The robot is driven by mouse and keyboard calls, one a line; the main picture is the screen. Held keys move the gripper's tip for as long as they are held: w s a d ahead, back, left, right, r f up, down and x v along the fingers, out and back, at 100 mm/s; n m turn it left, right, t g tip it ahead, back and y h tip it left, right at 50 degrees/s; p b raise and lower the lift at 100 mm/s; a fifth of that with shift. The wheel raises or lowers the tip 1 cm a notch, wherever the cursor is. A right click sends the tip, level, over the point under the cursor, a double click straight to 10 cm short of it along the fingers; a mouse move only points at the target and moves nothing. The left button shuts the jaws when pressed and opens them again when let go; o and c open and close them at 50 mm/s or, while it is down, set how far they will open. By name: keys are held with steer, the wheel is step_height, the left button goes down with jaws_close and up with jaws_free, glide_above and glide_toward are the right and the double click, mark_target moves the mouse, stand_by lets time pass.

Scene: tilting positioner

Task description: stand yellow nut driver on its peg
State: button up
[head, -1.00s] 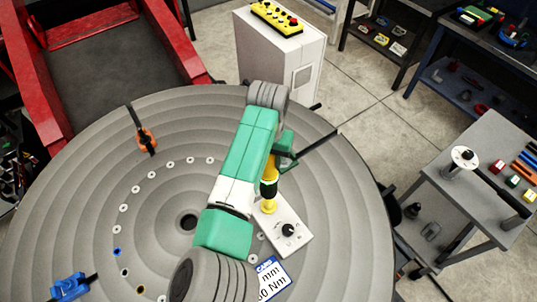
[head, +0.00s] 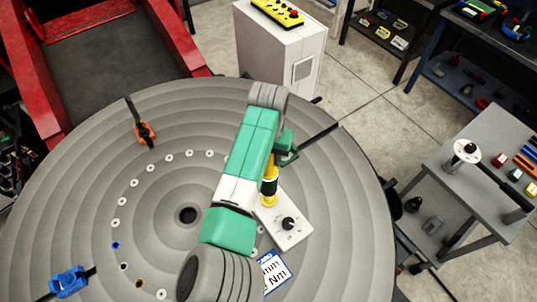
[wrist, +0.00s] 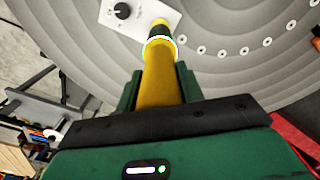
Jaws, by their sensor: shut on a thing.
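The yellow nut driver (head: 269,188) has a black band near its lower end. In the wrist view its yellow shaft (wrist: 160,88) runs between the two green fingers of my gripper (wrist: 160,76), which is shut on it. In the head view my gripper (head: 284,157) is partly hidden behind my arm. The driver's far end is over the upper left part of a white plate (head: 295,234), which also shows in the wrist view (wrist: 145,14). I see no separate peg; whether the driver's end touches the plate cannot be told.
The plate carries a black knob (head: 288,223) close to the driver. It lies on a large grey round table (head: 75,215) with a ring of small holes. An orange clamp (head: 144,134) and a blue clamp (head: 68,283) sit on the table. A grey cart (head: 480,165) stands at right.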

mark_target(269, 171)
steer(key=shift+f+b, duration=1.3)
steer(key=shift+f, duration=1.1)
steer(key=shift+f+b, duration=0.95)
steer(key=shift+f, duration=0.5)
steer(key=o, duration=1.1)
steer(key=shift+w, duration=0.1)
steer(key=o, duration=0.5)
steer(key=shift+o, duration=0.3)
